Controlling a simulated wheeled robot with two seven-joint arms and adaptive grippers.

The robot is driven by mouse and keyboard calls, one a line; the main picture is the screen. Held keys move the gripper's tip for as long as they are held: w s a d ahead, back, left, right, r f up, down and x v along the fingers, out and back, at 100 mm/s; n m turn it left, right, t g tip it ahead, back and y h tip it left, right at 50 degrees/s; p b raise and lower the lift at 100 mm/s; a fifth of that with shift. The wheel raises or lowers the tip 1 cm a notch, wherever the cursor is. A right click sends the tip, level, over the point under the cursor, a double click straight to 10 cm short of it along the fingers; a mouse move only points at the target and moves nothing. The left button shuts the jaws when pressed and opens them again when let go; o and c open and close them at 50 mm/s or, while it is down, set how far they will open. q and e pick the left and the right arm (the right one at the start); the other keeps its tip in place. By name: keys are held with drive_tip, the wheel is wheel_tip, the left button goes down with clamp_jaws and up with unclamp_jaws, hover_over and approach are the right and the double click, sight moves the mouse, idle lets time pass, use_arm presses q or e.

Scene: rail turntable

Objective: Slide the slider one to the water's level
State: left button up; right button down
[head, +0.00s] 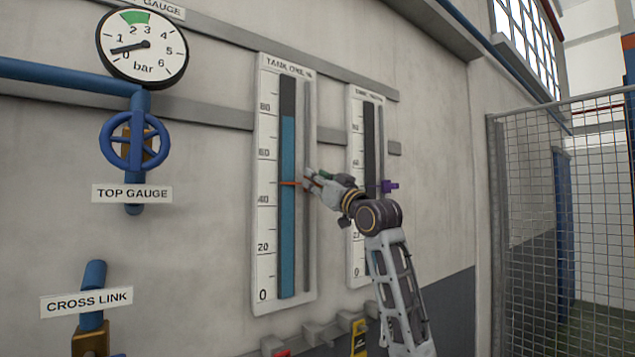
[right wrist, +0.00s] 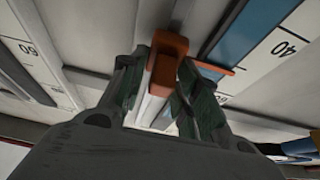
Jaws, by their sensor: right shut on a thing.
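The tank one gauge (head: 308,240) is a tall white board on the wall with a scale and a blue water column (head: 287,225). The water's top stands a little below the 80 mark. Slider one, whose orange pointer (head: 290,184) crosses the column, sits between the 40 and 60 marks, well below the water's top. My right gripper (head: 312,178) is at the rail right of the column, its fingers hiding the slider's body. In the right wrist view the orange slider (right wrist: 168,62) is between the fingers (right wrist: 160,85), which are shut on it. My left gripper is not in view.
A second tank gauge (head: 356,262) with a purple slider (head: 390,186) stands just right, partly behind my right arm. A round bar gauge (head: 142,46), blue valve wheel (head: 134,141) and pipes are at left. A mesh fence (head: 530,230) is at right.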

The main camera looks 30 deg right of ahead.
drive_tip(key=shift+r, duration=0.15)
wheel_tip(320, 180, up, 18)
drive_tip(key=shift+f, duration=0.1)
idle(1.1)
drive_tip(key=c, duration=1.3)
unclamp_jaws()
drive_tip(key=shift+s+f, duration=0.1)
drive_tip(key=shift+s, duration=0.05)
drive_tip(key=v, duration=1.1)
drive_tip(key=shift+s+d+f, duration=0.1)
drive_tip(key=shift+s, duration=0.25)
